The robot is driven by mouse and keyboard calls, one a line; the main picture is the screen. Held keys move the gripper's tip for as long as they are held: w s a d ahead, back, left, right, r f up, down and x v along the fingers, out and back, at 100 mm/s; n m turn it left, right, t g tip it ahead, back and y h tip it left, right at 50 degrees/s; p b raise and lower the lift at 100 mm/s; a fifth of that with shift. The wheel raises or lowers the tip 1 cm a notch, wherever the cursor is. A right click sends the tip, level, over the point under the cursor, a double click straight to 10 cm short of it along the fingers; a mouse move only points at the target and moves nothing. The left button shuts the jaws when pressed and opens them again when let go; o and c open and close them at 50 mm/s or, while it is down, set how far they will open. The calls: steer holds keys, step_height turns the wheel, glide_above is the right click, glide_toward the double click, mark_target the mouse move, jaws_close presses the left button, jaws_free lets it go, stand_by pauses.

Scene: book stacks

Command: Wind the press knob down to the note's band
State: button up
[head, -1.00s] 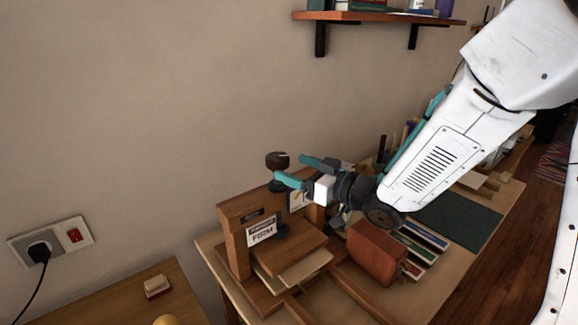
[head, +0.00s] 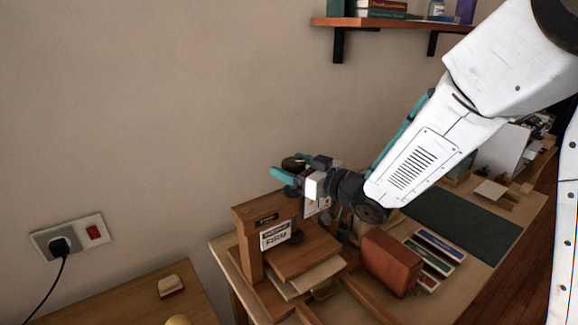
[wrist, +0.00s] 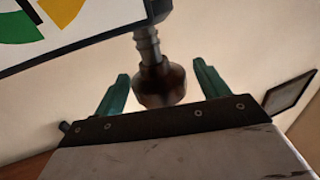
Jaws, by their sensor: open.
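The dark round press knob (head: 293,163) tops the screw of the wooden press (head: 247,245). My gripper (head: 290,168) is open at the knob, its teal fingers on either side. The wrist view shows the brown knob (wrist: 160,86) between the two open fingers (wrist: 160,88), with gaps on both sides and the ridged metal screw (wrist: 148,43) behind it. A white note (head: 276,236) on the press front reads FIRM.
A brown block (head: 390,262) and several coloured strips (head: 436,245) lie right of the press, near a dark green mat (head: 465,225). A wall shelf (head: 400,23) hangs above. A wall socket (head: 65,238) is at left. The wall stands close behind the press.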

steer(key=shift+x, duration=0.9)
steer(key=c, duration=1)
steer(key=shift+m+t+h, duration=0.7)
steer(key=shift+t+h, duration=0.1)
steer(key=shift+w+d+r+m+t+h, duration=0.1)
steer(key=shift+w+m+t+h, duration=0.05)
steer(key=shift+m+t+h, duration=0.7)
steer(key=shift+w+d+m+t+h, duration=0.15)
steer(key=shift+m+t+h, duration=0.4)
steer(key=shift+h, duration=0.5)
steer(key=o, duration=1)
steer(key=shift+s, duration=0.1)
